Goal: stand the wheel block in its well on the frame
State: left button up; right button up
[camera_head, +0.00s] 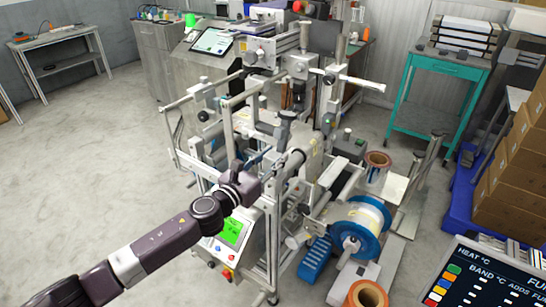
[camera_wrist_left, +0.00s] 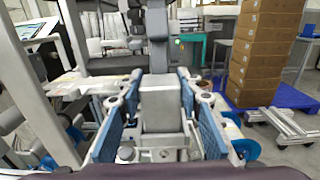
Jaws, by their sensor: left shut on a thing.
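My left gripper (camera_head: 276,176) reaches in from the lower left to the middle of the machine frame (camera_head: 182,160). In the left wrist view its two blue-padded fingers (camera_wrist_left: 158,92) are closed on the sides of a grey metal block (camera_wrist_left: 162,112), which I take to be the wheel block. The block looks about upright between the pads. In the head view the block is hard to tell apart from the grey machine parts around the fingers. The well cannot be made out for certain in either view. My right gripper is in neither view.
Bars, rollers and posts crowd closely around the gripper. A blue-flanged film reel (camera_head: 352,226) sits at the machine's lower right, and a green-lit screen (camera_head: 232,231) below the arm. Cartons (camera_head: 515,165) stand at the right. The floor at left is clear.

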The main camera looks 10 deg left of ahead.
pick_arm(q)
jog(key=shift+s+f+b, duration=0.1)
jog(key=shift+f+b, duration=0.25)
jog(key=shift+f, duration=0.1)
dwell(0.3)
jog(key=o, duration=1.4)
jog(key=shift+f, duration=0.2)
jog(key=v, duration=1.2)
jog(key=shift+r, duration=0.15)
